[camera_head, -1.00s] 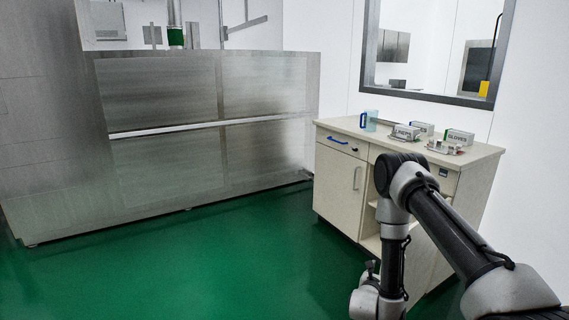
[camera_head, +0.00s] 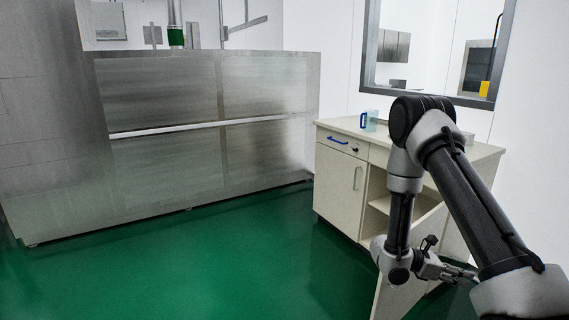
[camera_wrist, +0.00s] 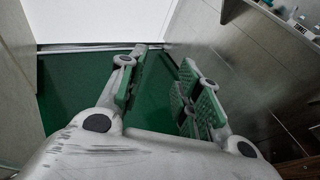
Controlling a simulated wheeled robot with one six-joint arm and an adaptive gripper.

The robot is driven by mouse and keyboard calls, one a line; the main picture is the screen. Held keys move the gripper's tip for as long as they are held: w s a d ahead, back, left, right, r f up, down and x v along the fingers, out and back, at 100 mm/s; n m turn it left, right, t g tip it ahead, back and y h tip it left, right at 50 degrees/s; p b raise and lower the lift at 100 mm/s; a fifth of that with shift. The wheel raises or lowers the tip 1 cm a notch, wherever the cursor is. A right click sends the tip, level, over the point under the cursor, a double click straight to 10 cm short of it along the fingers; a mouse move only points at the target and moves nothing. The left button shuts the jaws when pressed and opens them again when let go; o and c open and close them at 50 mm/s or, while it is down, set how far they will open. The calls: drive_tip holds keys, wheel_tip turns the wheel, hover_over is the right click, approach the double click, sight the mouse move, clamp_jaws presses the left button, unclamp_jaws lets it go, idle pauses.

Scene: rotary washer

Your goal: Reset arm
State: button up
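My arm stands bent in front of the cabinet in the head view, its elbow high and its forearm hanging down. My gripper (camera_head: 460,273) is low at the right, in front of the cabinet's lower part. In the wrist view my gripper (camera_wrist: 164,60) has its two green-padded fingers spread apart, with nothing between them. Green floor shows between and beyond the fingers.
A beige cabinet (camera_head: 336,185) stands at the right, with a blue-handled jug (camera_head: 369,121) on top. A beige panel, seemingly its open door (camera_head: 400,297), is near my gripper. A steel washer unit (camera_head: 160,140) stands left. Green floor (camera_head: 190,270) is clear at centre.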

drive_tip(key=s+a+r+m+t+y, duration=0.2)
drive_tip(key=s+a+r+m+y, duration=0.3)
drive_tip(key=r, duration=0.6)
drive_tip(key=s+a+r+m+t+y, duration=0.2)
drive_tip(key=s+a+r+m+y, duration=0.3)
drive_tip(key=s+r, duration=0.4)
drive_tip(key=s+a+r+m+t+y, duration=0.2)
drive_tip(key=s+a+r+m+y, duration=0.2)
drive_tip(key=s+r+m, duration=0.3)
wheel_tip(320, 180, up, 6)
drive_tip(key=shift+s+a+f+m+y, duration=0.1)
drive_tip(key=shift+s+a+m+y, duration=0.2)
drive_tip(key=shift+a+y, duration=0.15)
